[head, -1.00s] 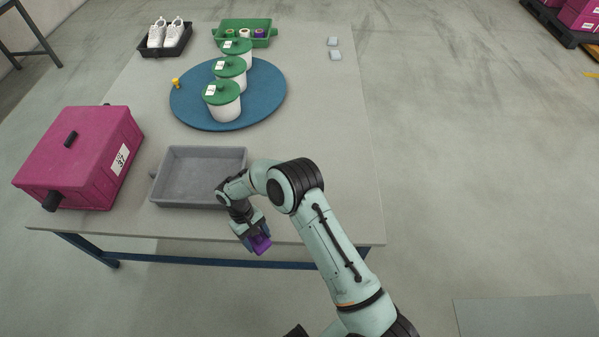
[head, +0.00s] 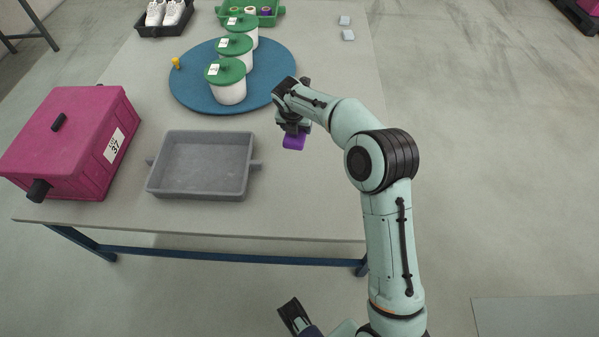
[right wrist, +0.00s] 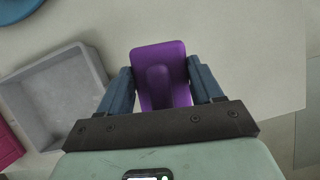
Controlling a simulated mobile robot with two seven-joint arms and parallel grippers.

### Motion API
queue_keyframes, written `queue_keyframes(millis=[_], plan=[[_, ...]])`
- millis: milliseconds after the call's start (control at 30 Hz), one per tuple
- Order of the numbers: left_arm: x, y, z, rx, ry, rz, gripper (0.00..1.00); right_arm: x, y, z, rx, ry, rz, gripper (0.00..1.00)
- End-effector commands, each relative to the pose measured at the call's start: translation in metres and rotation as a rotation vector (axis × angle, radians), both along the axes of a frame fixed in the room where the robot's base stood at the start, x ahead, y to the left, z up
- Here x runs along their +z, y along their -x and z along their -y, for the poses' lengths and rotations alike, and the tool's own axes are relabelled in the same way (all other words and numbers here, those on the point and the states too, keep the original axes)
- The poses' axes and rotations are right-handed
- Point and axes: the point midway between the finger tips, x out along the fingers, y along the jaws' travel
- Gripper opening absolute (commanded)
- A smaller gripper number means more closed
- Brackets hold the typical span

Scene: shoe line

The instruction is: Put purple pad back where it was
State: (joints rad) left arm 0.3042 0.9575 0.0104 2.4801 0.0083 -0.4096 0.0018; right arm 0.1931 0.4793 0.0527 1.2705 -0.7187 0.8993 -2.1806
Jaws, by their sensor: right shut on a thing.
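The purple pad (head: 293,142) hangs in my right gripper (head: 293,130), over the table to the right of the grey tray and below the blue round mat. In the right wrist view the purple pad (right wrist: 158,58) sits between the two blue fingers of my right gripper (right wrist: 162,80), which press on its sides. A raised rib runs down its middle. Part of what looks like my left gripper (head: 297,318) shows at the bottom edge of the head view; its fingers are mostly cut off.
The empty grey tray (head: 250,185) and a magenta case (head: 60,145) stand on the left. White pots with green lids (head: 228,85) stand on the blue mat (head: 190,95). Two small pale blocks (head: 348,35) lie at the back right. The table's right strip is clear.

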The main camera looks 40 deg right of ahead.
Motion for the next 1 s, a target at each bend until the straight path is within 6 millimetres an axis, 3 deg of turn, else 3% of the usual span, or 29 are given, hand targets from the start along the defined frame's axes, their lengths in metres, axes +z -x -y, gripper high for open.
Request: queue_keyframes(millis=[167, 267, 733, 900, 1000], plan=[[-0.005, 0.000, 0.000, 0.000, 0.000, 0.001, 0.00, 0.012, -0.002, 0.013, 0.122, -0.001, 0.000, 0.41], [-0.007, 0.000, 0.000, 0.001, 0.000, 0.003, 0.00, 0.008, -0.002, 0.015, 0.147, -0.001, -0.003, 0.41], [-0.027, -0.009, 0.000, 0.007, -0.004, 0.033, 0.00, -0.111, -0.001, 0.014, 0.153, -0.001, -0.008, 0.41], [-0.031, -0.011, 0.000, 0.009, -0.006, 0.040, 0.00, -0.138, -0.002, 0.014, 0.153, -0.001, -0.006, 0.41], [-0.032, -0.012, 0.000, 0.009, -0.006, 0.042, 0.00, -0.143, -0.002, 0.015, 0.152, 0.000, -0.004, 0.41]])
